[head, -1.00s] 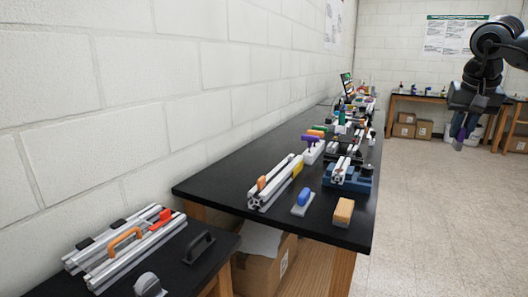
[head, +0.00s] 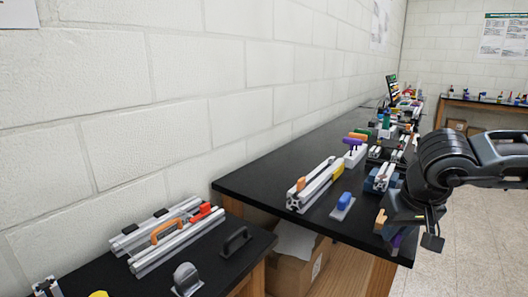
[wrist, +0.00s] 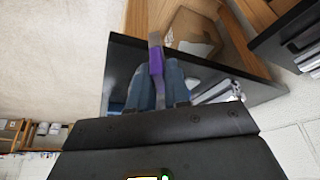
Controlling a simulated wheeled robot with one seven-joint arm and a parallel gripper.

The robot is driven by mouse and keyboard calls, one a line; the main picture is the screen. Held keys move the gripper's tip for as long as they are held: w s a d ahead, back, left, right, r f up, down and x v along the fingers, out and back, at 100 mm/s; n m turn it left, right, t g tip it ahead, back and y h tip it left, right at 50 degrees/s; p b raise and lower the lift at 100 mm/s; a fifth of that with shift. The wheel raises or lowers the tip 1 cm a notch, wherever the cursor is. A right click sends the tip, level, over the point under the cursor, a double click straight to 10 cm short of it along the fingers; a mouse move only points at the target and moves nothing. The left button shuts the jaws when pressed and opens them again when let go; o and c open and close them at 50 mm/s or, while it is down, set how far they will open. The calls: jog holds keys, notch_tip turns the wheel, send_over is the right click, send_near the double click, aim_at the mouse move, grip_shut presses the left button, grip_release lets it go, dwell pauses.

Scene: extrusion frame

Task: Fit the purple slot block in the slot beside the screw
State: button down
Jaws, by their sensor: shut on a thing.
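My gripper (head: 398,236) hangs at the right front corner of the long black table in the head view. In the wrist view its two blue-grey fingers are shut on the purple slot block (wrist: 156,62), which has a grey part at its far end. In the head view the block is a small dark purple patch and hard to make out. A silver extrusion (head: 318,184) with an orange piece and a yellow piece lies on the long table. More extrusions (head: 172,246) lie on the near table. I cannot make out the screw or the slot beside it.
A blue piece on a grey base (head: 343,201) stands near the long table's front edge. An orange handle (head: 167,231), a red piece (head: 200,213) and a black handle (head: 235,240) are on the near table. A cardboard box (head: 293,270) sits below.

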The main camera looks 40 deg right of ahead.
jog(key=w+a+f+n+y, duration=0.1)
jog(key=w+a+f+n, duration=0.2)
jog(key=w+a+f, duration=0.55)
jog(key=w+a+f+n+t+y, duration=0.1)
jog(key=w+a+f+n, duration=0.15)
jog(key=a+f, duration=0.6)
jog(key=w+a+f+n+y, duration=0.1)
jog(key=w+a+f+n, duration=0.35)
jog(key=a, duration=0.85)
notch_tip(320, 180, down, 6)
jog(key=w+m+b, duration=0.1)
jog(key=m+b, duration=0.1)
jog(key=b, duration=0.3)
jog(key=shift+w+d, duration=0.2)
jog(key=shift+w, duration=0.05)
jog(key=shift+r, duration=0.1)
